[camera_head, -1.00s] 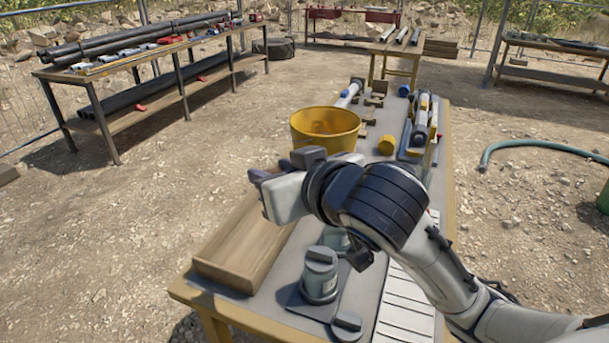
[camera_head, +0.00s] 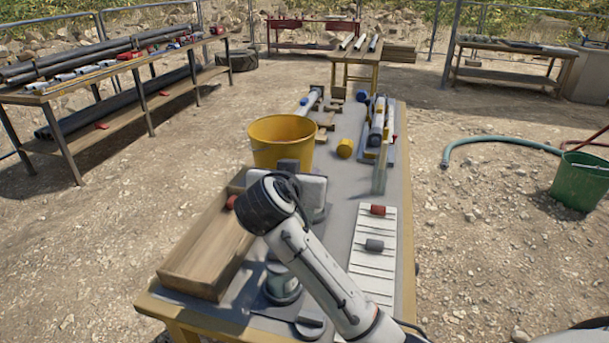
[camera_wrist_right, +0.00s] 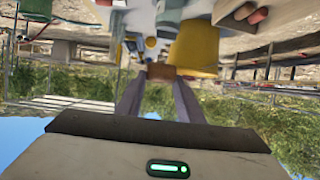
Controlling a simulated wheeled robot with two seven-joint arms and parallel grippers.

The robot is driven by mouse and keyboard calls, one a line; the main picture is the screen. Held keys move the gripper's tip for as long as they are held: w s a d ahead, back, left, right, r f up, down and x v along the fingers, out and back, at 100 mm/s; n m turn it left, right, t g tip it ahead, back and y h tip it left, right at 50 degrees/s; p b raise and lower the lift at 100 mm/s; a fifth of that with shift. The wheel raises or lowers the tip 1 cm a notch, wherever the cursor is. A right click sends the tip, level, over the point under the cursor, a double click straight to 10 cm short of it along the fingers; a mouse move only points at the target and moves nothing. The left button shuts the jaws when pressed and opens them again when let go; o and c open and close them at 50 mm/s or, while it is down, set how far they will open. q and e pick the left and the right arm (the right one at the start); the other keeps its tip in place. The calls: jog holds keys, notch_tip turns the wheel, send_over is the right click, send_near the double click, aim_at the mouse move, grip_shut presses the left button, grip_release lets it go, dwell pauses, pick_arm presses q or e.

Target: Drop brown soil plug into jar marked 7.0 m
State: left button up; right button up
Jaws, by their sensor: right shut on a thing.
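My right gripper (camera_head: 300,182) is over the table beside the wooden tray, in front of the yellow bucket. In the right wrist view, the fingers (camera_wrist_right: 158,84) are closed on a small brown block, the brown soil plug (camera_wrist_right: 161,71). A grey jar (camera_head: 282,286) stands at the near end of the table, partly covered by my right arm. I cannot read a 7.0 m mark on it, and any other jar behind the arm is hidden. My left gripper is not in view.
The wooden tray (camera_head: 180,277) holds a red piece (camera_head: 231,202). The yellow bucket (camera_head: 282,142) stands behind the gripper. A red plug (camera_head: 378,210) and a grey plug (camera_head: 374,245) lie on a white ruled board (camera_head: 371,268). A flat round lid (camera_head: 310,322) lies near the jar.

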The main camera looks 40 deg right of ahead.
notch_tip(320, 180, down, 7)
jog(key=shift+d+r+h, duration=0.2)
jog(key=shift+d+h, duration=0.05)
jog(key=shift+h, duration=0.05)
dwell(0.4)
jog(key=o, duration=1.2)
jog(key=shift+m, duration=0.3)
jog(key=shift+c, duration=0.2)
jog(key=shift+g, duration=0.3)
jog(key=b+v, duration=0.1)
jog(key=v, duration=0.9)
jog(key=shift+s, duration=0.2)
jog(key=shift+r, duration=0.1)
